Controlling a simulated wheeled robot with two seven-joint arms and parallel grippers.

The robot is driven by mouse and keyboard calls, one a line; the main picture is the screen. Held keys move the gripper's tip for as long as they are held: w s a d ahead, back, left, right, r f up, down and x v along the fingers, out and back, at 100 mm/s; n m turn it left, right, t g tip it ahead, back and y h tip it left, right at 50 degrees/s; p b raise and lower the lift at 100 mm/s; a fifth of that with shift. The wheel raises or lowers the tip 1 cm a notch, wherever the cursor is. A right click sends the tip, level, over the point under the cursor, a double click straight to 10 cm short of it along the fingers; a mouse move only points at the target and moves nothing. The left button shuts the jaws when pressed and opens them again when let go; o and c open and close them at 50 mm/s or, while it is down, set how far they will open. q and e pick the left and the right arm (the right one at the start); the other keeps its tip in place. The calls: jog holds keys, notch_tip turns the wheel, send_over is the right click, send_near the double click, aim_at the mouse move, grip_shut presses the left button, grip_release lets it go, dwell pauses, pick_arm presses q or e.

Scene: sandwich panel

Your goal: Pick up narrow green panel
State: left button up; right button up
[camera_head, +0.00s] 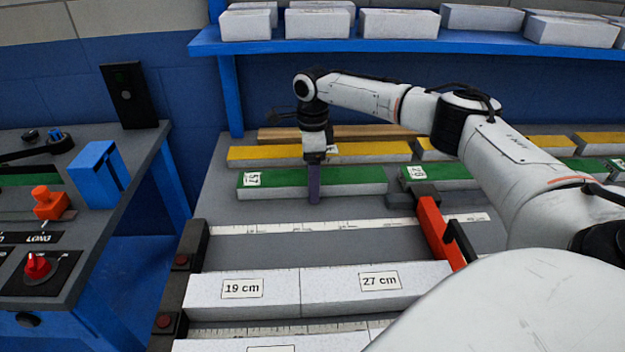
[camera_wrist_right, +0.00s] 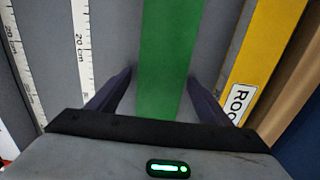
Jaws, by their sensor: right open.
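A long green-topped panel (camera_head: 360,179) with a white front and a label at its left end lies behind the ruler strip. My right gripper (camera_head: 316,180) points down over this panel, with one purple finger in front of its near side. In the right wrist view the panel (camera_wrist_right: 166,50) runs between the two spread fingers of the gripper (camera_wrist_right: 158,95), with gaps on both sides. A second green panel (camera_head: 455,172) lies to the right, partly hidden by my arm. My left gripper is not in view.
Yellow panels (camera_head: 375,149) and a brown one (camera_head: 350,132) lie behind the green ones. A red stop (camera_head: 436,228) stands to the right over the ruler (camera_head: 270,227). White blocks labelled 19 cm (camera_head: 243,289) and 27 cm lie in front. A blue shelf (camera_head: 390,46) hangs above.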

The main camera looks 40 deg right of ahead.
jog(key=c, duration=1.2)
jog(key=shift+c, duration=0.2)
jog(key=shift+r, duration=0.15)
